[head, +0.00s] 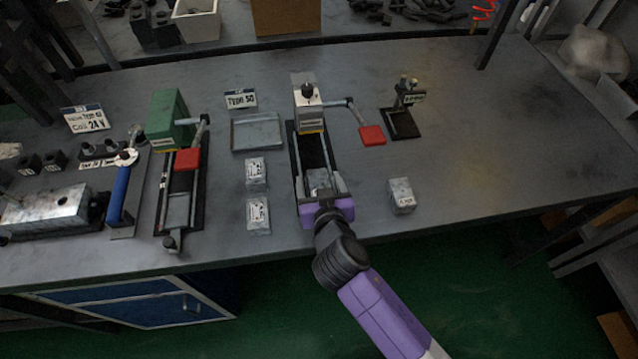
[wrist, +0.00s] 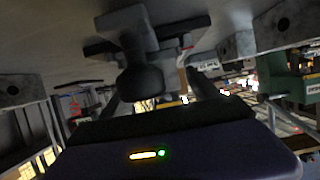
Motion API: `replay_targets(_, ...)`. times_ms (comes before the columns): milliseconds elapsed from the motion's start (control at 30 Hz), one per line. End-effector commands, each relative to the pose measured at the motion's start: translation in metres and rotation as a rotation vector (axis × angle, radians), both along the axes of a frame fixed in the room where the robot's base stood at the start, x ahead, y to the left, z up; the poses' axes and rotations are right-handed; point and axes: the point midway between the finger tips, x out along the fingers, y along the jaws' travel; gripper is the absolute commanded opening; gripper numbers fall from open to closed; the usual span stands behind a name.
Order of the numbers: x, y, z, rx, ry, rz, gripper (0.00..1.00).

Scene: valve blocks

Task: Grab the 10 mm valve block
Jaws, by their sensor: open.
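Three small silvery valve blocks with white labels lie on the bench in the head view: one left of the middle fixture (head: 256,173), one nearer the front edge (head: 258,216), and one to the right (head: 401,195). The labels are too small to read, so I cannot tell which is 10 mm. My purple gripper (head: 321,183) is open over the front end of the middle fixture (head: 316,150). A small grey metal piece shows between its fingers; I cannot tell whether it is a block or part of the fixture. A dark rounded knob (wrist: 141,80) is close in the wrist view.
The middle fixture has a white-topped press and a red-handled lever (head: 371,135) at its right. A green press fixture (head: 168,121) and a blue-handled tool (head: 119,194) stand left. A shallow grey tray (head: 234,146) lies behind the left blocks.

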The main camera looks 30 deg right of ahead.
Motion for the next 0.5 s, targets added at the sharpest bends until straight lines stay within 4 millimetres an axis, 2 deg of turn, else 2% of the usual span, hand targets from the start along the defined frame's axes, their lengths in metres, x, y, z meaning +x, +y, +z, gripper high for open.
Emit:
replay_targets(200,0.0002,-0.0002,-0.0007,0.0,0.0,0.0,0.69)
replay_targets(500,0.0001,-0.0001,-0.0006,0.0,0.0,0.0,0.1)
